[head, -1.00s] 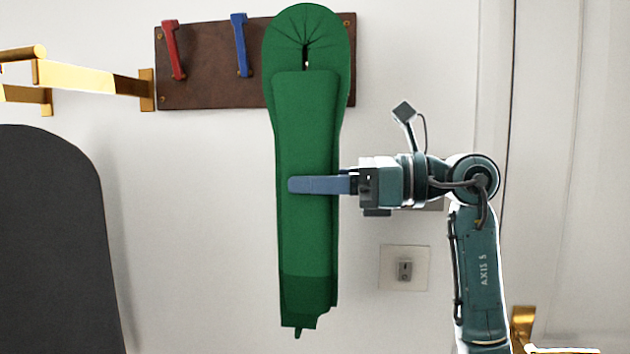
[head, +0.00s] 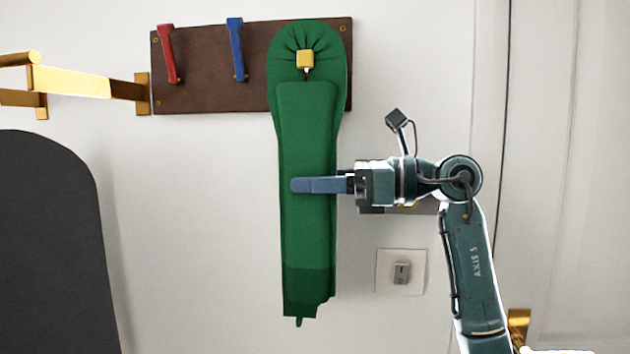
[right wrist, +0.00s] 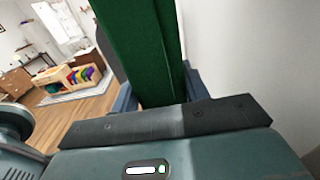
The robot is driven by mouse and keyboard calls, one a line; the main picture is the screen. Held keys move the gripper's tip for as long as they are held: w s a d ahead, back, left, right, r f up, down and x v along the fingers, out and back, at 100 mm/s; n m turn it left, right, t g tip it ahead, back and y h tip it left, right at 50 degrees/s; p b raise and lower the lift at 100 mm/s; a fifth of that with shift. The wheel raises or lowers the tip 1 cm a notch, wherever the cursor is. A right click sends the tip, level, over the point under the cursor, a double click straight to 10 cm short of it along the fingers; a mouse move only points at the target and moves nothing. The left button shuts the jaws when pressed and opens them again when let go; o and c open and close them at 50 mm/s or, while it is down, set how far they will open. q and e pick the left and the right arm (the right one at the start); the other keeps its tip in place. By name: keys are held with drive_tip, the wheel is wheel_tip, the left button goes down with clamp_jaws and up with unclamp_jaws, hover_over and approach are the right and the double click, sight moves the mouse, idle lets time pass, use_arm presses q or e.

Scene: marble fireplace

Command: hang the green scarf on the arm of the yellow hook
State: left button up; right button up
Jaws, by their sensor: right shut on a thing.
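The green scarf (head: 307,130) hangs upright in front of the right end of the brown hook board. The yellow hook (head: 306,59) shows its square end through the opening near the scarf's gathered top, with green cloth around it. My right gripper (head: 315,185) is shut on the scarf around its middle, coming from the right. In the right wrist view the scarf (right wrist: 140,50) rises from between the fingers. The rest of the yellow hook is hidden by the scarf. My left gripper is not in view.
The brown board (head: 200,88) also bears a red hook (head: 167,55) and a blue hook (head: 236,50). A brass wall bracket (head: 88,82) is at left, above a dark rounded panel (head: 55,240). A wall switch (head: 401,271) is below my right arm.

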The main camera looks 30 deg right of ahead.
drive_tip(key=shift+w+d, duration=0.1)
idle(0.3)
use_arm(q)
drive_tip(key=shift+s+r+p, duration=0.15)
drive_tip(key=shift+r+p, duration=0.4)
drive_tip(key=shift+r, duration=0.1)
use_arm(e)
drive_tip(key=shift+w+d+r, duration=0.2)
drive_tip(key=shift+w+d, duration=0.8)
drive_tip(key=shift+w, duration=0.2)
